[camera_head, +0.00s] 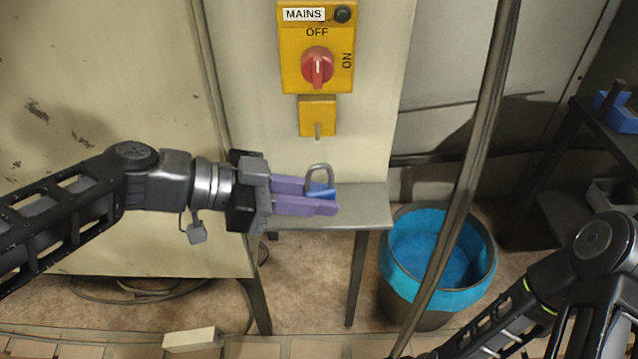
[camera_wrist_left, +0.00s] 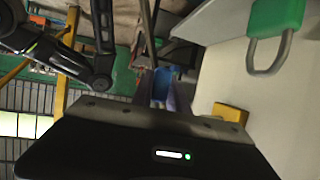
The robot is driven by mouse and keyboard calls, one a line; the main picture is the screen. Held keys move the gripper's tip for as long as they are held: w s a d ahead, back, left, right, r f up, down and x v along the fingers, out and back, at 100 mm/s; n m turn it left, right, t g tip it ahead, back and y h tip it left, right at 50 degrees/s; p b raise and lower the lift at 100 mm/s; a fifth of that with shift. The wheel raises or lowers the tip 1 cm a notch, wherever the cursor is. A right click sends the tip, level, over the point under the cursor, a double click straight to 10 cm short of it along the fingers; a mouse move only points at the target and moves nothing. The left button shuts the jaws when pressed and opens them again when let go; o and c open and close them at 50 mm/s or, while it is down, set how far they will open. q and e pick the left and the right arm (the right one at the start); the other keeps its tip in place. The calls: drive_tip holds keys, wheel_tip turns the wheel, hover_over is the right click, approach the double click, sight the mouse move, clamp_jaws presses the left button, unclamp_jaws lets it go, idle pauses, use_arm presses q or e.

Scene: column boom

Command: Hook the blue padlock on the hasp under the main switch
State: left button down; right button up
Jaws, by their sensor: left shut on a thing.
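My left gripper (camera_head: 312,199) has purple fingers and is shut on the blue padlock (camera_head: 321,190). The padlock's grey shackle stands up above the fingers. Part of its blue body is hidden by the fingers. In the left wrist view a bit of the blue padlock (camera_wrist_left: 161,86) shows between the dark fingers. The main switch (camera_head: 317,66) is a yellow box with a red knob. The hasp (camera_head: 317,129) is a small grey piece on a yellow block below it. The padlock is below the hasp and apart from it. My right gripper is out of view.
A grey shelf table (camera_head: 362,206) stands under the switch. A bin with a blue liner (camera_head: 437,250) is to its right. A dark cable or pole runs down in front of the bin. A green padlock (camera_wrist_left: 277,18) shows in the left wrist view.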

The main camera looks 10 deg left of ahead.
use_arm(q)
drive_tip(key=shift+w+a, duration=0.1)
drive_tip(key=shift+w, duration=0.1)
drive_tip(key=w+a+f, duration=0.1)
drive_tip(key=w+a, duration=0.1)
drive_tip(key=w, duration=0.6)
drive_tip(key=shift+f+b, duration=0.2)
drive_tip(key=shift+b, duration=0.15)
idle(1.1)
drive_tip(key=shift+w, duration=0.1)
idle(0.4)
drive_tip(key=c, duration=1.2)
unclamp_jaws()
